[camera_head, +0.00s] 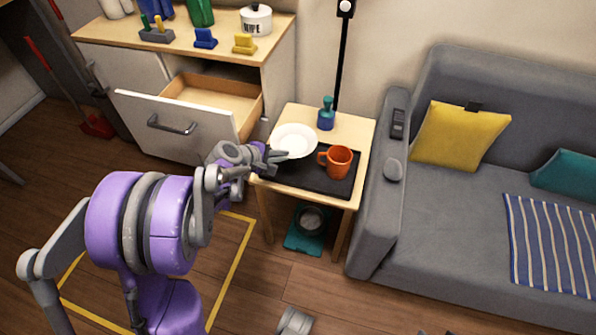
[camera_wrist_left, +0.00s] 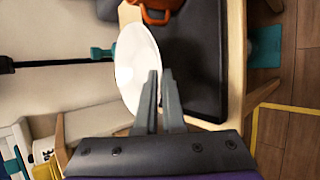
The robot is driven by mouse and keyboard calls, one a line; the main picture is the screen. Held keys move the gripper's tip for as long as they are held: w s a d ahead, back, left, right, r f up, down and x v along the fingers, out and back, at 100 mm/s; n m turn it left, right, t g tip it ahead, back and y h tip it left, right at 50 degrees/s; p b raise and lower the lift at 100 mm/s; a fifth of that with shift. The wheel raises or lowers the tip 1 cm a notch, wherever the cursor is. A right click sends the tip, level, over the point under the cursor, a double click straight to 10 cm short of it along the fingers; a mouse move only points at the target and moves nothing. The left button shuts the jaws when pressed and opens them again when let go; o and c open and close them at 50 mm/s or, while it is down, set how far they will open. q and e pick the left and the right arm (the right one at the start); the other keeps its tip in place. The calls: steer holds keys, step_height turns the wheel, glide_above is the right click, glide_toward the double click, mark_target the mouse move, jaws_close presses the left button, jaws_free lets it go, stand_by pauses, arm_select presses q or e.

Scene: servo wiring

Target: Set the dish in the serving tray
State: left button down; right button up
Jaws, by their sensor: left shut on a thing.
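The dish is a white round plate (camera_head: 293,139) over the back left part of the small wooden side table. It also shows in the left wrist view (camera_wrist_left: 138,55). The serving tray is a flat black tray (camera_head: 335,185) on the table, and the dish overlaps its back left edge in the picture. I cannot tell whether the dish touches the tray. My left gripper (camera_head: 279,155) is shut on the near rim of the dish; its fingers (camera_wrist_left: 162,75) pinch the rim in the left wrist view.
An orange mug (camera_head: 340,161) stands on the tray, right of the dish. A blue-teal bottle (camera_head: 326,114) stands behind on the table (camera_head: 361,128). An open drawer (camera_head: 210,100) is at the left, and a grey sofa (camera_head: 445,215) at the right.

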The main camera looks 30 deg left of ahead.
mark_target(283, 178)
arm_select(q)
step_height(283, 178, down, 8)
steer(key=shift+r+b, duration=0.1)
steer(key=shift+b, duration=1)
steer(key=c, duration=1.3)
jaws_free()
